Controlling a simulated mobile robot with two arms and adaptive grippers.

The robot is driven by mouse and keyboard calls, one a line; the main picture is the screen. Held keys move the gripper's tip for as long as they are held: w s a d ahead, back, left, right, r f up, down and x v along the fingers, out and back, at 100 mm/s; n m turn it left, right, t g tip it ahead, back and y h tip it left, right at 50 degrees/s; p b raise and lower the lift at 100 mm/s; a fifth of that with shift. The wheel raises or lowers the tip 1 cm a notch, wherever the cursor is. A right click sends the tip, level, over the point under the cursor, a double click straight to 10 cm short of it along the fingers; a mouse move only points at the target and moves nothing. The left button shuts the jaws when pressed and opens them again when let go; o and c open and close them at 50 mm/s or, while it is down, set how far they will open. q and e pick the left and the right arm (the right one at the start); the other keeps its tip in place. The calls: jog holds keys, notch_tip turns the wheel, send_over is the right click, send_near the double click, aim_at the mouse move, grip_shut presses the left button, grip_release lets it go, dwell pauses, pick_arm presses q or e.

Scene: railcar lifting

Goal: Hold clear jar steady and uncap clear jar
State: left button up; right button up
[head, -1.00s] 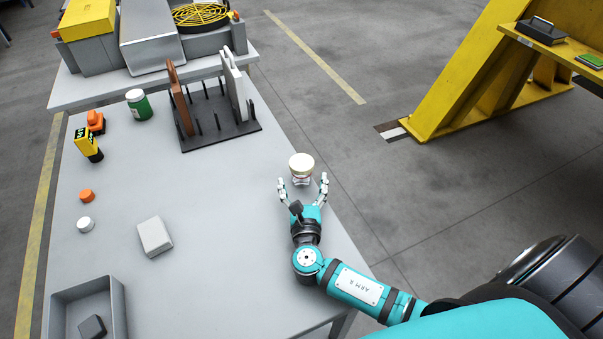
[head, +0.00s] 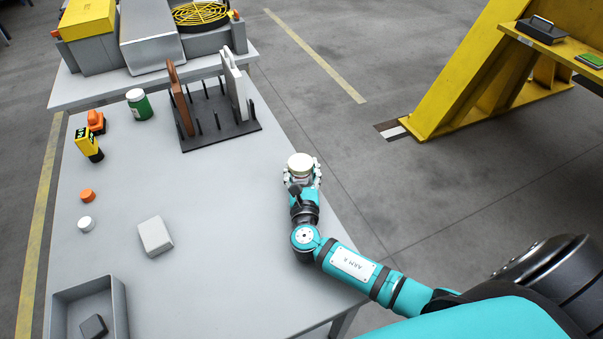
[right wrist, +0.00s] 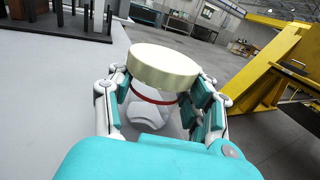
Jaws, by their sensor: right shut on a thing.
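The clear jar (right wrist: 148,113) stands upright near the right edge of the grey table, with a wide cream lid (head: 300,163) on top. In the right wrist view the lid (right wrist: 162,66) sits above a red ring, and whitish contents show through the jar wall. My right gripper (head: 302,174) is shut around the jar's body just below the lid; its fingers (right wrist: 160,100) press on both sides in the right wrist view. Most of the jar is hidden by the lid and fingers in the head view. My left gripper is not in view.
A black rack (head: 222,132) with upright boards stands at the back. A green jar (head: 139,107), a yellow tool (head: 88,144), an orange cap (head: 87,195), a white cap (head: 86,223), a light block (head: 155,236) and a grey bin (head: 122,300) lie to the left. The table middle is clear.

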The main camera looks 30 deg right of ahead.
aim_at(302, 163)
jog(key=shift+c, duration=1.1)
jog(key=shift+r, duration=0.1)
jog(key=shift+r, duration=0.45)
notch_tip(302, 163, up, 2)
jog(key=shift+r, duration=0.1)
jog(key=s, duration=0.5)
jog(key=s+r, duration=0.1)
jog(key=s, duration=0.4)
jog(key=s+a+b, duration=0.1)
jog(key=s, duration=0.5)
jog(key=shift+r, duration=0.4)
